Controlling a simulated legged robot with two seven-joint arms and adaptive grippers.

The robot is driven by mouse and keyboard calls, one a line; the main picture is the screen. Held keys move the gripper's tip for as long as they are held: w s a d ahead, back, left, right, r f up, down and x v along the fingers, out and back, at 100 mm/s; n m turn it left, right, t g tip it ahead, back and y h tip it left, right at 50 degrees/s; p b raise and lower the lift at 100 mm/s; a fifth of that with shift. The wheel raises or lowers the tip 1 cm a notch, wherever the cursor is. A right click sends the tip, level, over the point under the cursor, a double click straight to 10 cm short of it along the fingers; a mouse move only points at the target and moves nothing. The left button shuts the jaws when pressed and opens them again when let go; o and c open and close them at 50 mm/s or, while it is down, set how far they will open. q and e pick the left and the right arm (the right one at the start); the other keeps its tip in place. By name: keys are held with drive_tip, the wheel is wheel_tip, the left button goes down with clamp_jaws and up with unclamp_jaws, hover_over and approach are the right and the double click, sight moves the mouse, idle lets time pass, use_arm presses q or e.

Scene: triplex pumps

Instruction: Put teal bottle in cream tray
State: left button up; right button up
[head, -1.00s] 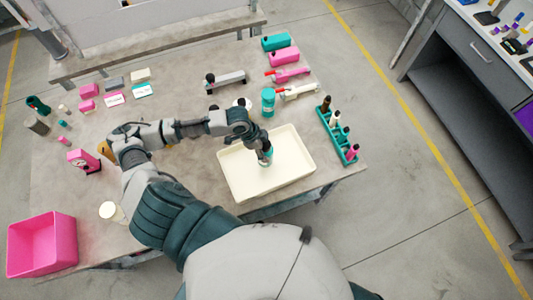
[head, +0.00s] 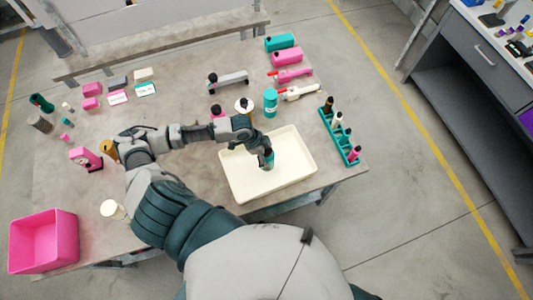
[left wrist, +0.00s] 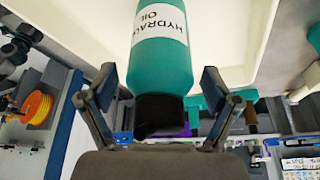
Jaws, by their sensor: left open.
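The teal bottle (left wrist: 162,62), with a white oil label and a black cap, lies between the spread fingers of my left gripper (left wrist: 162,100) in the left wrist view. The fingers stand apart from its sides. The cream tray (left wrist: 222,30) is behind the bottle. In the head view my left gripper (head: 266,163) is over the middle of the cream tray (head: 232,172), and mostly hides the bottle there. I cannot tell whether the bottle touches the tray floor. My right gripper is not in view.
Another teal container (head: 270,103) stands just behind the tray. A teal rack (head: 335,135) with several small bottles stands to its right. A pink bin (head: 42,240) is at lower left. Pink and teal boxes (head: 284,56) lie at the back.

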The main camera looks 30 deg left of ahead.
use_arm(q)
drive_tip(key=v, duration=1.2)
drive_tip(key=shift+d, duration=0.1)
